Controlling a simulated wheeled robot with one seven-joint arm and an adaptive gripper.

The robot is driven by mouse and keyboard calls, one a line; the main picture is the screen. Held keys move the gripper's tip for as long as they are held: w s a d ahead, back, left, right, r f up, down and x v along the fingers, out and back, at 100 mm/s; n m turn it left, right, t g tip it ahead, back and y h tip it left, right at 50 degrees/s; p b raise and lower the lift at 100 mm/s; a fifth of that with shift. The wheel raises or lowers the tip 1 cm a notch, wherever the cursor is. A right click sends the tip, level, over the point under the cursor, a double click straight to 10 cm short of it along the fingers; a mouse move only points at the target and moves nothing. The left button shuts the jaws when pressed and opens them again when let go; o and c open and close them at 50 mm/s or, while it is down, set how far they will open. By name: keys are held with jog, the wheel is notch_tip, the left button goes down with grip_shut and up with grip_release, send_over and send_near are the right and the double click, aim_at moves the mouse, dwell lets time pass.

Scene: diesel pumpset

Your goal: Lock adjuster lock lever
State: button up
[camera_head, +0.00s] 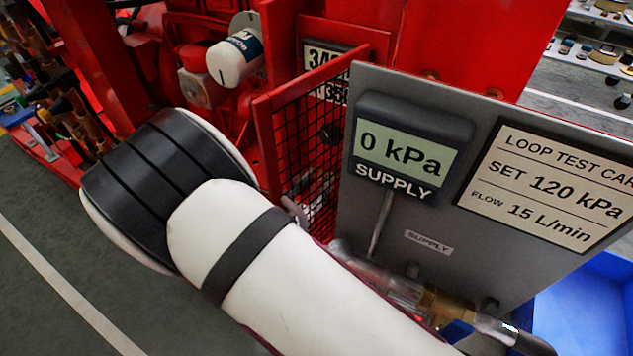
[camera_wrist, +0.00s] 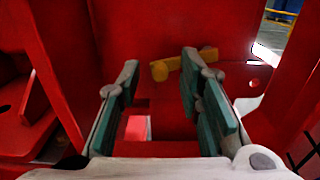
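A short yellow lever (camera_wrist: 186,63) with a rounded end shows in the wrist view against a red panel, beyond the fingertips. It lies nearly level, rising slightly to the right, and the right finger crosses in front of part of it. I take it for the adjuster lock lever, but no label confirms this. My gripper (camera_wrist: 160,72) is open, with green pads apart and nothing between them. Its fingertips point toward the lever; whether any finger touches it I cannot tell. In the head view my arm hides this area.
A grey panel (camera_head: 345,230) carries a supply display (camera_head: 405,150) reading 0 kPa and a loop test card (camera_head: 550,185). A red mesh guard (camera_head: 300,150) and white filter (camera_head: 235,60) stand close to my arm. A blue bin (camera_head: 590,310) is at lower right.

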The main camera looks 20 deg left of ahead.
grip_shut()
jog(key=r+m, duration=0.1)
jog(key=m, duration=0.2)
jog(key=shift+r, duration=0.15)
grip_release()
